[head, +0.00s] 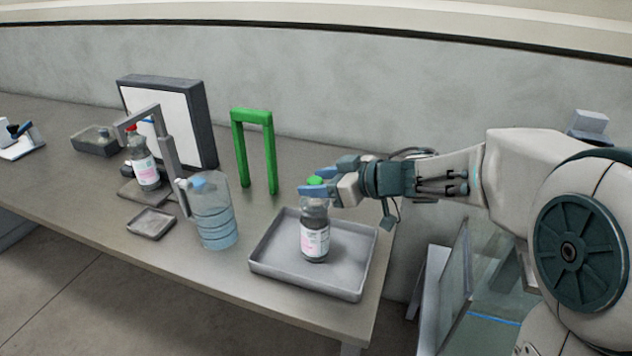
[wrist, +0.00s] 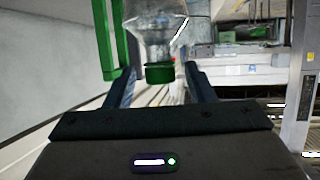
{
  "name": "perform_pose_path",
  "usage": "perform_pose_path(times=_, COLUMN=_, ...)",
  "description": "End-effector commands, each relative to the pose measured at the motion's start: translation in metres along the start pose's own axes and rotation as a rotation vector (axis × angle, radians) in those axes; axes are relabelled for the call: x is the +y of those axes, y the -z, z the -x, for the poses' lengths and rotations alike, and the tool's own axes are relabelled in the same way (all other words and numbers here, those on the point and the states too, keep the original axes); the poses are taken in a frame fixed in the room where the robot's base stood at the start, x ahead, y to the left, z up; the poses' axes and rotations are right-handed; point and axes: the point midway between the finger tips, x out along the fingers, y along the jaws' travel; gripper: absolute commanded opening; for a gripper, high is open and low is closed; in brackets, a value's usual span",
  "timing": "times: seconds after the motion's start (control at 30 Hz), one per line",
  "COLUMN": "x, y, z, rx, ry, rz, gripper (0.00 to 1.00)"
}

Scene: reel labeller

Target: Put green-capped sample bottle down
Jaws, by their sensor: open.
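The green-capped sample bottle (head: 315,236) stands upright in the grey tray (head: 262,262) at the right end of the bench. It has a white label with pink print, and its green cap also shows in the wrist view (wrist: 160,73). My gripper (head: 328,180) is at the height of the bottle's cap and neck, reaching in from the right. In the wrist view its two fingers (wrist: 158,88) stand apart on either side of the cap, with gaps visible between them and the cap.
A large clear water bottle (head: 212,215) stands left of the tray. A green arch (head: 240,117) stands behind. Farther left are a red-capped bottle (head: 145,165) under a grey frame, a small tray (head: 151,223) and a white panel (head: 185,140). The tray's floor around the bottle is clear.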

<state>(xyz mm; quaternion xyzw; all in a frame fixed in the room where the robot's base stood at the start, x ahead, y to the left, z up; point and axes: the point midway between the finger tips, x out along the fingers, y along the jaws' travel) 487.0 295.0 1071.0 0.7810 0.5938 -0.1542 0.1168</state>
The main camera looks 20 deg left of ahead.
Motion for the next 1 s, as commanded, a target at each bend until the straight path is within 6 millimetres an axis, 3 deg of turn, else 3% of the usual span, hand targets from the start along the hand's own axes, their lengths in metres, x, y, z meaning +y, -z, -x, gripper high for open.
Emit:
perform_pose_path(times=0.3, x=0.001, y=0.002, z=0.069, rx=0.001, ry=-0.006, rz=-0.001, gripper=0.49)
perform_pose_path(times=0.5, x=0.001, y=0.001, z=0.100, rx=0.001, ry=-0.003, rz=0.000, gripper=0.49)
perform_pose_path(times=0.7, x=0.000, y=0.000, z=0.111, rx=0.000, ry=-0.002, rz=-0.001, gripper=0.49)
perform_pose_path(times=1.0, x=0.001, y=0.000, z=0.111, rx=0.001, ry=-0.005, rz=0.000, gripper=0.49)
